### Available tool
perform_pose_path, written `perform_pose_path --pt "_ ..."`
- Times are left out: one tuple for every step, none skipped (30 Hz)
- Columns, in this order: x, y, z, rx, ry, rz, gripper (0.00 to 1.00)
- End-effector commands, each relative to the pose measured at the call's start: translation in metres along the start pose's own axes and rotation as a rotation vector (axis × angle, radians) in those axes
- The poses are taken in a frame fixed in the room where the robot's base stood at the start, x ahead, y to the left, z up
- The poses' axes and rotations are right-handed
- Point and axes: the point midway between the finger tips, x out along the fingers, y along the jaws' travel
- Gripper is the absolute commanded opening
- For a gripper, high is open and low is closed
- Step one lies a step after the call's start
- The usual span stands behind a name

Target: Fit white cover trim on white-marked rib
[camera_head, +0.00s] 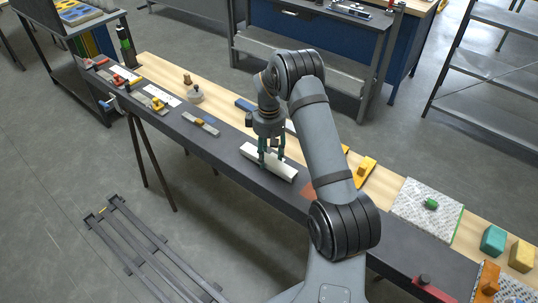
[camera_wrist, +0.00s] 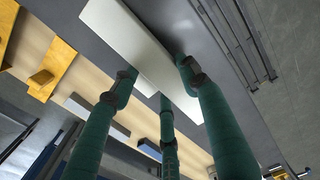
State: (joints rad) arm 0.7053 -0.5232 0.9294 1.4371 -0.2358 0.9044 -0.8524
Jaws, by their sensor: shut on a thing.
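The white cover trim (camera_head: 283,170) is a long pale bar at the middle of the dark front strip of the bench. My gripper (camera_head: 271,157) points down over it, with its green fingers around the bar. In the wrist view, the trim (camera_wrist: 125,35) runs diagonally between the green fingers of my gripper (camera_wrist: 160,85), which is shut on it. Whether the trim touches the bench surface is unclear. A dark frame of long parallel ribs (camera_head: 150,252) lies on the floor in front of the bench. I cannot make out a white mark on any rib.
The long bench (camera_head: 240,160) carries several tools and blocks at its left end. A yellow block (camera_head: 364,167), a speckled white board (camera_head: 425,207) with a green piece, and teal (camera_head: 493,240) and tan (camera_head: 522,256) blocks lie to the right. The floor around the ribs is open.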

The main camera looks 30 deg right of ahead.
Motion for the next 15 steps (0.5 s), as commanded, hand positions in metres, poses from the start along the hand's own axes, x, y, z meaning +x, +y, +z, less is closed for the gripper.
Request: perform_pose_path --pt "0.0027 -0.0001 0.0000 0.000 0.000 0.000 0.18" --pt "0.0037 -0.0001 0.0000 0.000 0.000 0.000 0.18" --pt "0.0050 -0.0001 0.0000 0.000 0.000 0.000 0.18" --pt "0.0060 -0.0001 0.0000 0.000 0.000 0.000 0.18" --pt "0.0069 0.0000 0.0000 0.000 0.000 0.000 0.18" --pt "0.0081 0.0000 0.0001 0.000 0.000 0.000 0.18" --pt "0.0090 0.0000 0.0001 0.000 0.000 0.000 0.18" --pt "0.0099 0.0000 0.0001 0.000 0.000 0.000 0.18" --pt "0.0111 0.0000 0.0001 0.000 0.000 0.000 0.18" --pt "0.0108 0.0001 0.0001 0.000 0.000 0.000 0.45" --pt "0.0098 0.0001 0.0001 0.000 0.000 0.000 0.47" --pt "0.0097 0.0001 0.0001 0.000 0.000 0.000 0.49" --pt "0.0097 0.0000 0.0002 0.000 0.000 0.000 0.51" --pt "0.0097 0.0000 0.0002 0.000 0.000 0.000 0.53" --pt "0.0097 0.0000 0.0002 0.000 0.000 0.000 0.55"
